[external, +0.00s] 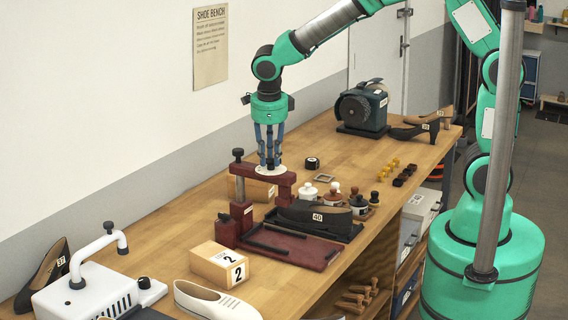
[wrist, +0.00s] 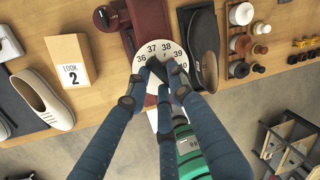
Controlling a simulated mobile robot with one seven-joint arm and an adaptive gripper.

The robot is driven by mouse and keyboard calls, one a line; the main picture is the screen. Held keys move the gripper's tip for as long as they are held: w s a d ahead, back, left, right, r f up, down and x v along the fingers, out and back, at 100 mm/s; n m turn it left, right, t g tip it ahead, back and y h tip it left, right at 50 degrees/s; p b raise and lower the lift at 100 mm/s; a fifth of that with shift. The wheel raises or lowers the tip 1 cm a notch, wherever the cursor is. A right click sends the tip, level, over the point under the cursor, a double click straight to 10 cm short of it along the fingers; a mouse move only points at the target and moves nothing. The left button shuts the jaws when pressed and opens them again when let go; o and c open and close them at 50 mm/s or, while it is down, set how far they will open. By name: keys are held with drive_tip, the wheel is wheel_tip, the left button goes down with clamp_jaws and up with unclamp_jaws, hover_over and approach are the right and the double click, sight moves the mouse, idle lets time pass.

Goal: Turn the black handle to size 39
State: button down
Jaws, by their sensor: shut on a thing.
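A white round dial (external: 262,171) lies on top of the dark red press (external: 283,186). In the wrist view the dial (wrist: 143,69) shows 36, 37, 38, 39 and 40 around its upper edge. My gripper (external: 269,161) comes straight down over the dial from above. In the wrist view my gripper (wrist: 166,77) is shut on the black handle at the dial's middle. The fingers hide most of the handle, and I cannot tell which number it points to. The lower part of the dial is also hidden behind the fingers.
A black shoe tagged 40 (external: 317,216) sits beside the press on a dark tray. A "2" box (external: 218,264) and a cream shoe (external: 216,301) stand in front. Bottles (external: 333,197) and a grinder (external: 363,108) are to the right.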

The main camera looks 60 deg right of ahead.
drive_tip(key=c, duration=1.5)
unclamp_jaws()
drive_tip(key=shift+r, duration=0.15)
drive_tip(key=v, duration=1.1)
drive_tip(key=shift+a+r, duration=0.1)
drive_tip(key=shift+r, duration=0.25)
